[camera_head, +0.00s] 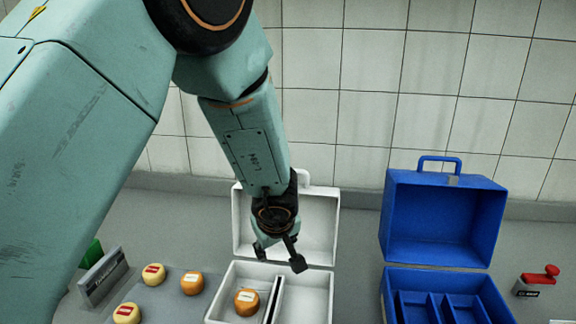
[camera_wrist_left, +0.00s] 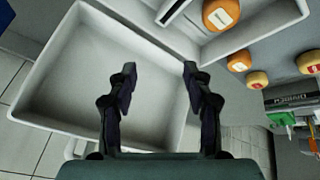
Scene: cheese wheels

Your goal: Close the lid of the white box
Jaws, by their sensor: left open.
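The white box (camera_head: 318,298) stands on the counter with its lid (camera_head: 318,222) raised upright at the back. An orange cheese wheel with a pale label (camera_head: 246,302) lies in the left compartment, beside a divider. My left gripper (camera_head: 279,256) is open and empty, in front of the lid's inner face and above the box. In the left wrist view, the open fingers (camera_wrist_left: 158,78) show against the pale inside of the lid (camera_wrist_left: 70,75); I cannot tell whether they touch it. My right gripper is not in view.
A blue box (camera_head: 440,225) with its lid open stands at the right. Several cheese wheels (camera_head: 192,283) lie on a grey surface left of the white box. A red-handled item (camera_head: 540,276) is at the far right. A tiled wall (camera_head: 345,100) is behind.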

